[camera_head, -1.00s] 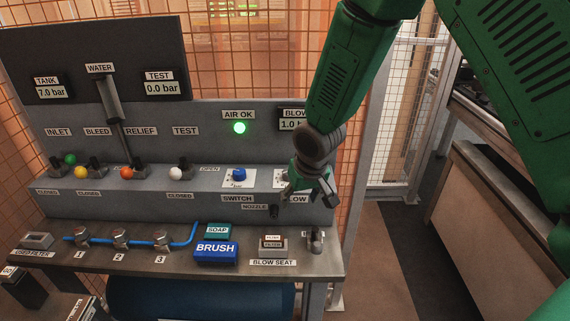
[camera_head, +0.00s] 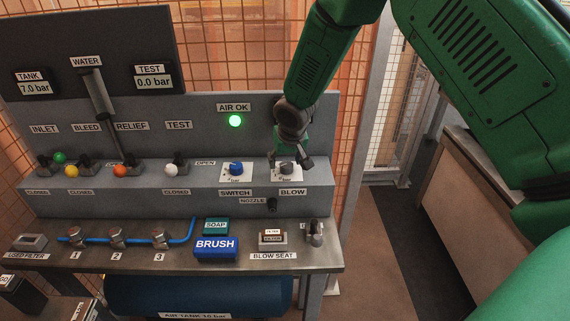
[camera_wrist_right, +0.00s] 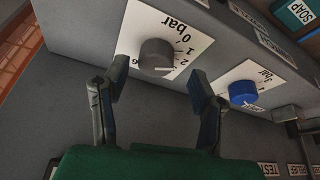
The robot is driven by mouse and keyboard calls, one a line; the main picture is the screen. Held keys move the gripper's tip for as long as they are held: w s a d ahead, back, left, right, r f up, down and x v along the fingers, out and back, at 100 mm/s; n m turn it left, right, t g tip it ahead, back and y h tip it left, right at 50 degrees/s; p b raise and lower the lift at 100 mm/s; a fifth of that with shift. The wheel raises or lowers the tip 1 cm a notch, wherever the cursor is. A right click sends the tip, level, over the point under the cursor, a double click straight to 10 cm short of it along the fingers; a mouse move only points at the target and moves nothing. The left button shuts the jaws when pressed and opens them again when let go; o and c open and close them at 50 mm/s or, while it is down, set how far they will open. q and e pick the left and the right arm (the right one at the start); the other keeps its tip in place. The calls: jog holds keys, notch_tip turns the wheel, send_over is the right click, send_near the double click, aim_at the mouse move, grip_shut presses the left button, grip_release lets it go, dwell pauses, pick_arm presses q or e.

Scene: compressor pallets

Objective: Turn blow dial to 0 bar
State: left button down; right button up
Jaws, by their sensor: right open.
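The blow dial is a dark grey knob (camera_head: 287,168) on a white scale plate above the BLOW label. In the right wrist view the same grey knob (camera_wrist_right: 157,56) sits on its white plate (camera_wrist_right: 170,28) marked 0, 1, 2 and bar. My right gripper (camera_head: 290,161) is at the dial in the head view. In the right wrist view its two fingers (camera_wrist_right: 155,88) are spread open, one to each side of the knob's near side; I cannot tell whether they touch it. The blow display is hidden behind my right arm. My left gripper is not in view.
A blue switch dial (camera_head: 236,168) stands just left of the blow dial. Several valve levers with coloured balls line the panel further left.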

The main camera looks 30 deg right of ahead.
jog(key=shift+x, duration=0.85)
jog(key=shift+w+d+f, duration=0.1)
jog(key=shift+d+f, duration=0.15)
jog(key=shift+f, duration=0.1)
jog(key=shift+d+f, duration=0.1)
jog(key=shift+d, duration=0.2)
jog(key=c, duration=1)
jog(key=shift+a, duration=0.2)
jog(key=shift+c, duration=0.7)
jog(key=shift+a, duration=0.15)
jog(key=shift+n+p, duration=0.5)
jog(key=shift+p, duration=0.1)
jog(key=shift+n+y+p, duration=0.6)
jog(key=shift+n+p, duration=0.2)
jog(key=shift+n, duration=0.2)
jog(key=shift+d+n+y+p, duration=0.25)
jog(key=shift+n+y+p, duration=0.25)
jog(key=shift+n, duration=0.4)
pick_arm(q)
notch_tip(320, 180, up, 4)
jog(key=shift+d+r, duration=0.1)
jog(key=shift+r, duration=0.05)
pick_arm(e)
jog(key=shift+n, duration=0.6)
pick_arm(q)
jog(key=shift+p, duration=0.3)
pick_arm(e)
jog(key=shift+w, duration=0.1)
